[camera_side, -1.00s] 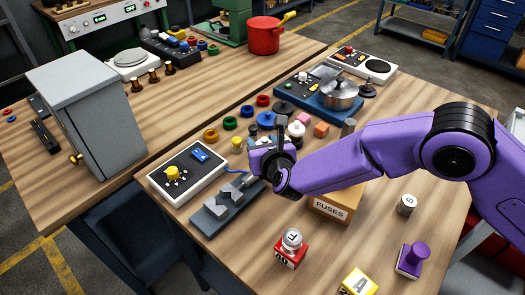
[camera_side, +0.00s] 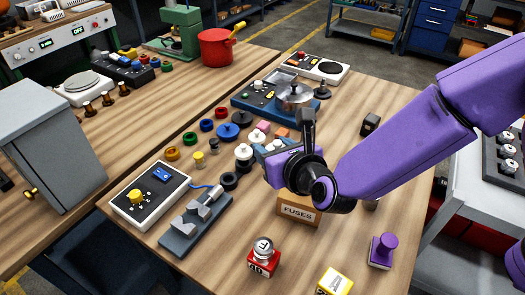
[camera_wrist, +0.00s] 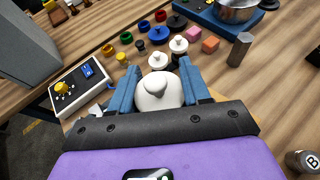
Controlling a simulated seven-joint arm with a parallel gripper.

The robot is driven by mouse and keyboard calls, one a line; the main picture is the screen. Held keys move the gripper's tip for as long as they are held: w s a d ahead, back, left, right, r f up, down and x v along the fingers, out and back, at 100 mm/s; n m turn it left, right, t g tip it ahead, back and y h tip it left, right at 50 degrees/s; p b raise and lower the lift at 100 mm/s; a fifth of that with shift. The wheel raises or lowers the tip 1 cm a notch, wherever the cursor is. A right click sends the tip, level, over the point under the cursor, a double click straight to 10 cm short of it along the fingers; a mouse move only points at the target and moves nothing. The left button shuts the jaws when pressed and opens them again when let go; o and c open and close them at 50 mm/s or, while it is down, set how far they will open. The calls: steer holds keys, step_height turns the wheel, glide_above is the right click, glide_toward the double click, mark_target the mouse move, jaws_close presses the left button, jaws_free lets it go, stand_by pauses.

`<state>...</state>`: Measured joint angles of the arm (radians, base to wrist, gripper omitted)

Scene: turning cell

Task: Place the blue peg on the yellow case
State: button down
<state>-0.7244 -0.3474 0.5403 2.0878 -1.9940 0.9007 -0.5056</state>
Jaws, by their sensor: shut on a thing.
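The yellow case (camera_side: 334,283) is a small yellow block with a white, lettered top at the bottom edge of the side view. My gripper (camera_side: 268,150) is above the table behind the FUSES box, well away from the case. In the wrist view its two blue jaws (camera_wrist: 160,82) are shut around a white, rounded thing with a greyish tip (camera_wrist: 158,97). I cannot make out a blue peg for certain. A dark blue round piece with a knob (camera_side: 228,132) lies among the coloured pieces beyond my gripper.
The FUSES box (camera_side: 298,210) stands below my gripper. A red block with a silver ball (camera_side: 262,258) and a purple peg-like piece (camera_side: 382,250) flank the yellow case. A grey V-block (camera_side: 196,222) and a control box (camera_side: 150,195) stand left.

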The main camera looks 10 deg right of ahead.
steer(key=shift+s+d+r, duration=0.25)
steer(key=shift+r, duration=0.05)
